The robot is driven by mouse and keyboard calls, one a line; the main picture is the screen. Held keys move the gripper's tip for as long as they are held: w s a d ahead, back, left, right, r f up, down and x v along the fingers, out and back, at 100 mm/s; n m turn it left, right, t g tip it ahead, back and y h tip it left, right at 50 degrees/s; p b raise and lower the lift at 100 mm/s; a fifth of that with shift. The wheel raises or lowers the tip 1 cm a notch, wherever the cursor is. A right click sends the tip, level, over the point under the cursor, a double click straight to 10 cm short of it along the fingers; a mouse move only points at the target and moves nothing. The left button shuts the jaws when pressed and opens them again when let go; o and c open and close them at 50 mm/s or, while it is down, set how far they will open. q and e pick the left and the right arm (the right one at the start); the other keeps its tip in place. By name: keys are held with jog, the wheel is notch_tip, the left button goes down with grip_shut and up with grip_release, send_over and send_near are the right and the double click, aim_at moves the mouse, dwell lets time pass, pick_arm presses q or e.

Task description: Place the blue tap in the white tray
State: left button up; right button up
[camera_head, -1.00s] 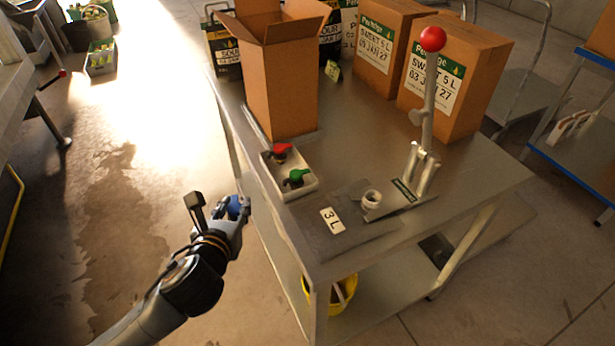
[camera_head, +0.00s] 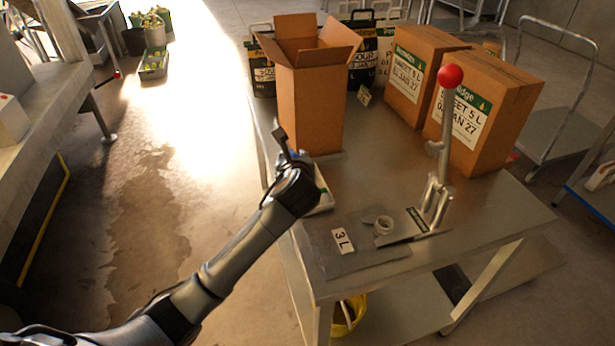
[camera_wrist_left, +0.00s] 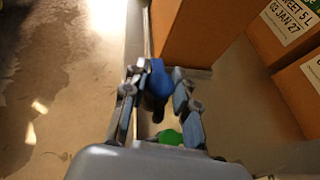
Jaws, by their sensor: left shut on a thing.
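My left gripper (camera_wrist_left: 158,95) is shut on the blue tap (camera_wrist_left: 158,80) in the left wrist view. It holds the tap above the white tray (camera_head: 325,194), close to the tall open box. In the head view my left wrist covers most of the tray, the gripper's fingers and the tap. Only a pale edge of the tray shows there. A green tap (camera_wrist_left: 171,138) shows below the gripper in the wrist view. I cannot tell whether the blue tap touches the tray. My right gripper is not in view.
The tall open cardboard box (camera_head: 312,105) stands just behind the tray. A lever press with a red ball (camera_head: 450,76) stands to the right on the steel table (camera_head: 385,175). Closed boxes (camera_head: 485,110) stand behind.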

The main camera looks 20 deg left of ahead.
pick_arm(q)
jog(key=f, duration=0.1)
jog(key=w+d+f, duration=0.1)
jog(key=w+f, duration=0.1)
jog(key=f, duration=0.1)
jog(key=shift+w+d+f, duration=0.1)
jog(key=shift+w+d, duration=0.1)
jog(key=shift+d, duration=0.2)
jog(key=shift+w+d+f, duration=0.25)
jog(key=shift+d+f, duration=0.05)
jog(key=shift+f, duration=0.15)
notch_tip(320, 180, down, 2)
jog(key=shift+f, duration=0.6)
jog(key=o, duration=0.8)
jog(key=shift+o, duration=0.2)
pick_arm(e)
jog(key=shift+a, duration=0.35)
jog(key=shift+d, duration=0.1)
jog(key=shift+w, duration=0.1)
